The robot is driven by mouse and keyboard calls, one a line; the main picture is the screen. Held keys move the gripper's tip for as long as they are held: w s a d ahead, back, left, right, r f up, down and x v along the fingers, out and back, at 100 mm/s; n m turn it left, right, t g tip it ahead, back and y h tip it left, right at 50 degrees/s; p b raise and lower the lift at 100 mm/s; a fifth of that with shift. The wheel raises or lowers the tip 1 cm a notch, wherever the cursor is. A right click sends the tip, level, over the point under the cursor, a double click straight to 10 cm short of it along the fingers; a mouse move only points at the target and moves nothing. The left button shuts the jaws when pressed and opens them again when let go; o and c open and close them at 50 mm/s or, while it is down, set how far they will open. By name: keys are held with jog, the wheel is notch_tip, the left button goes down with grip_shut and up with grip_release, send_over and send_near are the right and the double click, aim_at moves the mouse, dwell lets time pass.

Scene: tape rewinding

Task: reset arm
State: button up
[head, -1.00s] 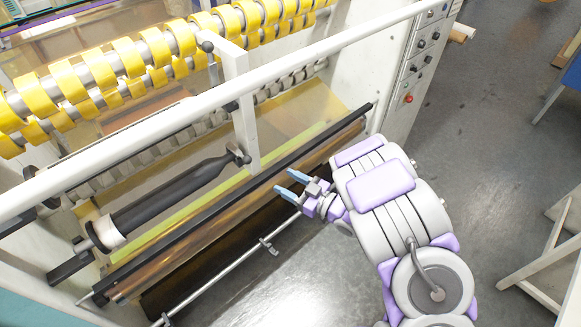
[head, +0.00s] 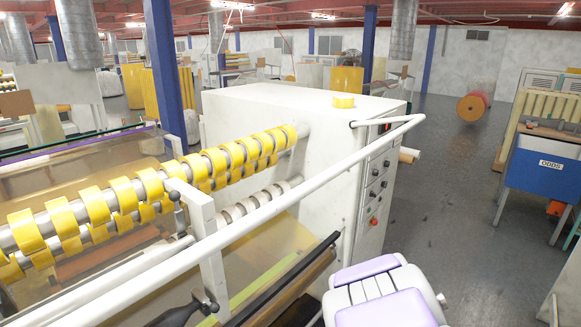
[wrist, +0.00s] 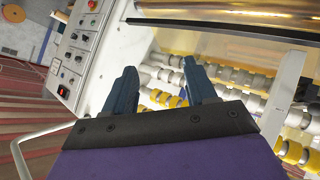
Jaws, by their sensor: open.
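My gripper (wrist: 160,92) shows in the wrist view with its two dark blue fingers spread apart and nothing between them. Beyond the fingers are the machine's rollers and several yellow tape rolls (wrist: 165,98). In the head view my arm's purple and white links show at the bottom right, and the gripper itself is out of that picture. The tape rewinding machine (head: 290,125) carries a shaft of yellow tape rolls (head: 125,195) across the left.
A white rail (head: 270,210) runs diagonally across the machine's front. The control panel (head: 375,190) has knobs and a red button. One yellow roll (head: 343,100) sits on the cabinet top. The grey floor (head: 450,170) between is open.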

jog(key=s+d+r+m+g+h, duration=0.2)
jog(key=s+d+m, duration=0.15)
jog(key=s, duration=0.35)
jog(key=s+d+r+m+g+h, duration=0.2)
jog(key=s+d+r+g, duration=0.15)
jog(key=s, duration=0.35)
jog(key=s+a+r+m+g+y, duration=0.1)
jog(key=s+a+g, duration=0.2)
jog(key=s, duration=1)
jog(key=s+a+r+m+g+y, duration=0.1)
jog(key=s+a+g, duration=0.3)
jog(key=s, duration=1)
jog(key=shift+a+y, duration=0.6)
jog(key=shift+a, duration=0.1)
jog(key=shift+m, duration=0.25)
jog(key=shift+c, duration=0.3)
